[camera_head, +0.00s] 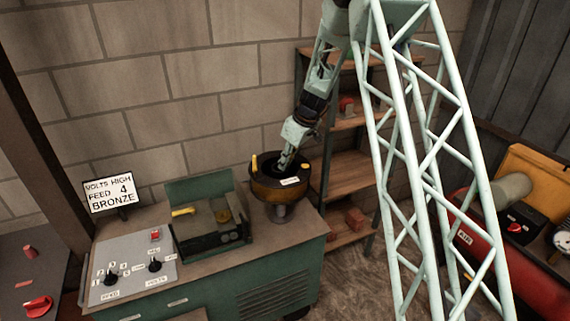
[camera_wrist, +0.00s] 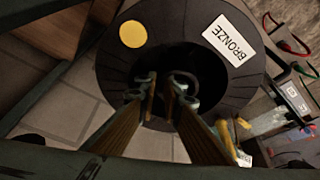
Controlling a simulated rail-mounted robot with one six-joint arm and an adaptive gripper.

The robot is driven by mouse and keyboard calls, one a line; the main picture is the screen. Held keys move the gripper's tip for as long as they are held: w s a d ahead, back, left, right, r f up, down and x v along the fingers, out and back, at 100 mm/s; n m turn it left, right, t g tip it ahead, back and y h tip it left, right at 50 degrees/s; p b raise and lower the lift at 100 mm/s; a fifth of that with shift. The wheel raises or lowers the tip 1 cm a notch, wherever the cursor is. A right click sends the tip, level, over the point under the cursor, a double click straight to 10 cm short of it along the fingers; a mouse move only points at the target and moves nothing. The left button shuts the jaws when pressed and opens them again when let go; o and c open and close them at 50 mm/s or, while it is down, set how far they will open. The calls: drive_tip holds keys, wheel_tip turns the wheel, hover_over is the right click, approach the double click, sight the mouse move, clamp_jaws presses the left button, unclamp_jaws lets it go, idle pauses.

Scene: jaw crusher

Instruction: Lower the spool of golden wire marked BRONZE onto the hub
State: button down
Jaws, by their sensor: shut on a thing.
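The dark spool with golden wire (camera_head: 270,190) is at the bench's right end in the head view. Its top flange (camera_wrist: 180,28) fills the upper middle of the wrist view, with a white BRONZE label and a round golden spot. My gripper (camera_head: 284,165) reaches down into the middle of the spool. In the wrist view its fingers (camera_wrist: 160,88) are close together at the dark centre opening, shut on the spool's central part. A grey stand (camera_head: 280,213) shows under the spool. The hub's top is hidden by the spool, and I cannot tell whether they touch.
The green bench (camera_head: 265,262) carries a wire feeder box (camera_head: 212,222) left of the spool and a control panel (camera_head: 133,268) with knobs. A sign (camera_head: 110,194) reads VOLTS HIGH, FEED 4, BRONZE. A wooden shelf (camera_head: 352,185) stands close behind on the right.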

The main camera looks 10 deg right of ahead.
drive_tip(key=shift+s+f+b, duration=0.15)
drive_tip(key=shift+f+b, duration=4)
drive_tip(key=shift+b, duration=0.1)
drive_tip(key=shift+s+f+b, duration=0.1)
drive_tip(key=shift+f+b, duration=4)
drive_tip(key=shift+b, duration=0.15)
drive_tip(key=shift+s+f, duration=0.1)
drive_tip(key=shift+f, duration=0.1)
drive_tip(key=c, duration=2.7)
unclamp_jaws()
drive_tip(key=shift+s+a, duration=0.1)
drive_tip(key=shift+a, duration=0.05)
drive_tip(key=shift+w+a+f, duration=0.1)
drive_tip(key=shift+w+a, duration=0.1)
drive_tip(key=shift+w+d+r, duration=0.15)
drive_tip(key=shift+d+r, duration=0.05)
drive_tip(key=shift+r, duration=0.05)
drive_tip(key=shift+d, duration=0.1)
